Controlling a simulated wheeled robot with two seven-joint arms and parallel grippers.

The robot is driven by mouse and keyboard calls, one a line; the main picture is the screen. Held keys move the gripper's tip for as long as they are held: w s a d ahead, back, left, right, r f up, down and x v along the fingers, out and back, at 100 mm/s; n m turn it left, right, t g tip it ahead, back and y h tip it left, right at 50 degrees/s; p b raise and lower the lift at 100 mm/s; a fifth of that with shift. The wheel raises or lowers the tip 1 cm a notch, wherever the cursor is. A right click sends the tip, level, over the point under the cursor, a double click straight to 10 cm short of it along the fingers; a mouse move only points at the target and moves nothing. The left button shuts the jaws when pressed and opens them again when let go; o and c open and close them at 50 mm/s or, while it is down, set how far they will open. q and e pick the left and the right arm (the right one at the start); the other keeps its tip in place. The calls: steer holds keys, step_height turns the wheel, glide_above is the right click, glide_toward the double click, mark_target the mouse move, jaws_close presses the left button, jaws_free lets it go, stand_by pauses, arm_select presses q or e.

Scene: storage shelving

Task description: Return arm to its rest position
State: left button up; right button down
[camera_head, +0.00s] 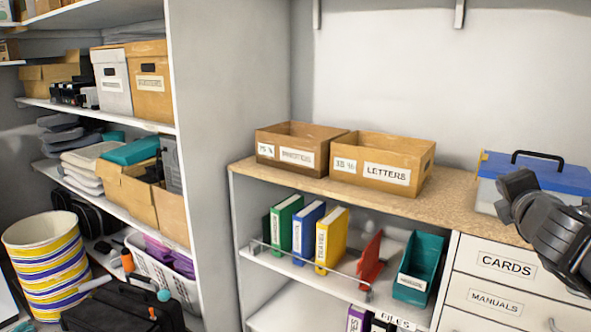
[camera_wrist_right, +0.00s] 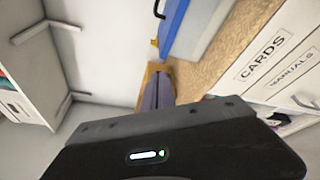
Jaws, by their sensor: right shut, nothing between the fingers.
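My right arm comes in from the right edge of the head view. Its dark gripper (camera_head: 513,186) is in the air in front of the blue-lidded box, apart from the shelf. In the right wrist view the gripper (camera_wrist_right: 158,88) is shut, with its fingers together and nothing held. The dark gripper body with a small lit indicator fills the bottom of that view. My left gripper is in neither view.
The LETTERS box (camera_head: 384,163) and another cardboard box (camera_head: 297,151) stand on the wooden top (camera_head: 455,209). A blue-lidded box (camera_head: 536,172) is behind my right gripper. Drawers labelled CARDS (camera_head: 507,264) are below. Binders (camera_head: 331,240) stand on the shelf beneath.

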steer(key=w+a+f+n+g+y+p, duration=0.1)
steer(key=w+f+n, duration=0.1)
steer(key=f+n, duration=0.75)
steer(key=w+a+f+n+g+p, duration=0.2)
steer(key=f+n, duration=0.5)
steer(key=n, duration=0.6)
steer(key=s+a+f+n+g+y+p, duration=0.1)
steer(key=a+f+n+y+p, duration=0.1)
steer(key=a+f+n, duration=0.45)
steer(key=s+a+f+n+g+y+p, duration=0.2)
steer(key=a+f+n, duration=0.2)
steer(key=f+n, duration=0.55)
steer(key=s+a+f+n+g+y+p, duration=0.35)
steer(key=s+a+f+n+p, duration=0.35)
steer(key=s+a+f, duration=0.5)
arm_select(q)
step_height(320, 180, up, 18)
steer(key=p, duration=0.4)
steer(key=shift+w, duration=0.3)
arm_select(e)
steer(key=s+a+f+n+g, duration=0.2)
steer(key=s+a, duration=0.3)
steer(key=s, duration=0.3)
steer(key=s+a+f+n+g+y, duration=0.1)
steer(key=s+a+f+n+g, duration=0.1)
steer(key=s+a, duration=0.3)
steer(key=s+n+g, duration=0.1)
steer(key=s, duration=0.3)
steer(key=shift+a+f, duration=0.25)
steer(key=shift+a, duration=0.05)
